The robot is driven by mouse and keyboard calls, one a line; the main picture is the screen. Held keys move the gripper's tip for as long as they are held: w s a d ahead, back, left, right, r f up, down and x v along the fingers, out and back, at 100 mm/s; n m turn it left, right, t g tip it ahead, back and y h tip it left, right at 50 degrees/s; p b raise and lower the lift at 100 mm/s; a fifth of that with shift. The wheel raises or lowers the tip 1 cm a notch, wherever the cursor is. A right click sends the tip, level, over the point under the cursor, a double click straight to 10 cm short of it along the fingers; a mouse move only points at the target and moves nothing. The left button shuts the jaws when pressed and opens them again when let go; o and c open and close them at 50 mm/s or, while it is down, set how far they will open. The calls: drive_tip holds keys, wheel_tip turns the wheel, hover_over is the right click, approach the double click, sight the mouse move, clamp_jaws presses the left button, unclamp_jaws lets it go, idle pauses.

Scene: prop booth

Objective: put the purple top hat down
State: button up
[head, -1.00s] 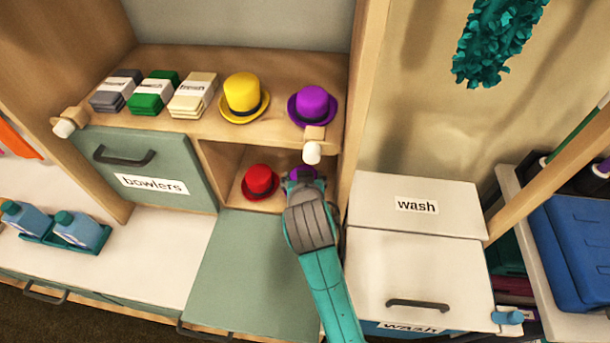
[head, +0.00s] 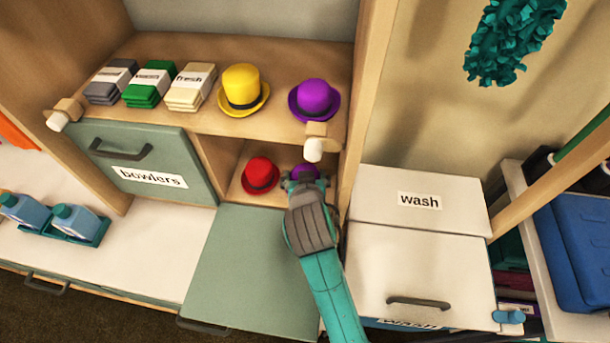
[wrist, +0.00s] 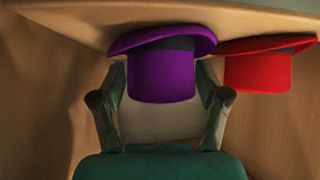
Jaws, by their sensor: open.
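The purple top hat (head: 305,172) stands in the open lower compartment, right of a red hat (head: 261,175). In the wrist view, where the picture is inverted, the purple hat (wrist: 162,75) rests brim-down on the compartment floor, next to the red hat (wrist: 258,70). My gripper (head: 305,182) reaches into the compartment from the front. Its fingers (wrist: 160,98) are open, one on each side of the purple crown, with gaps visible. My gripper hides the front of the purple hat in the head view.
Above, the shelf (head: 208,122) holds a yellow hat (head: 242,88), another purple hat (head: 314,98) and cloth stacks. A wooden peg (head: 314,145) juts out above the opening. The green flap (head: 240,270) lies lowered in front. The "bowlers" door (head: 145,165) is shut. White "wash" boxes (head: 420,255) stand right.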

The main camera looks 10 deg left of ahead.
drive_tip(key=shift+r, duration=0.2)
drive_tip(key=v, duration=0.7)
drive_tip(key=shift+s+r, duration=0.15)
drive_tip(key=shift+s, duration=0.1)
